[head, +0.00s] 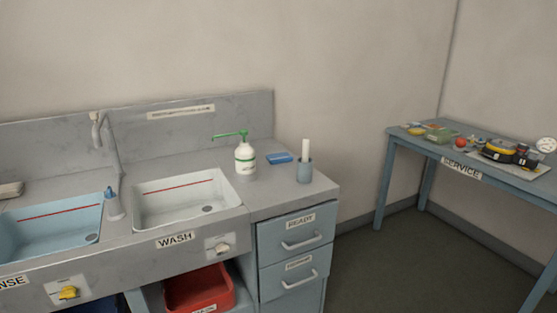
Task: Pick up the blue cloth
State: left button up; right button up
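A small flat blue item (279,157), which looks like the folded blue cloth, lies on the grey counter (262,178) near the backsplash. It is between the white pump bottle (245,160) with a green spout and a grey-blue cup (304,172) holding a white upright stick or roll. Nothing lies on top of it. Neither of my grippers shows in the head view.
A white basin (165,208) labelled WASH and a blue basin (50,240) are sunk in the counter, with a small bottle (115,207) between them. Drawers (296,242) and a red bin (200,290) are below. A SERVICE table (400,139) holding several items stands right, beyond open floor.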

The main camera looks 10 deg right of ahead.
aim_at(281, 158)
jog(key=u, duration=1.2)
jog(key=z, duration=1.65)
jog(key=u, duration=0.85)
jog(key=i+l+u, duration=0.15)
jog(key=l+u, duration=0.25)
jog(key=l, duration=0.2)
jog(key=i+l+u, duration=0.1)
jog(key=l+u, duration=0.25)
jog(key=l, duration=0.25)
jog(key=l+u, duration=0.4)
jog(key=l, duration=0.2)
jog(key=k+l+u, duration=0.1)
jog(key=l+u, duration=0.25)
jog(key=l, duration=0.3)
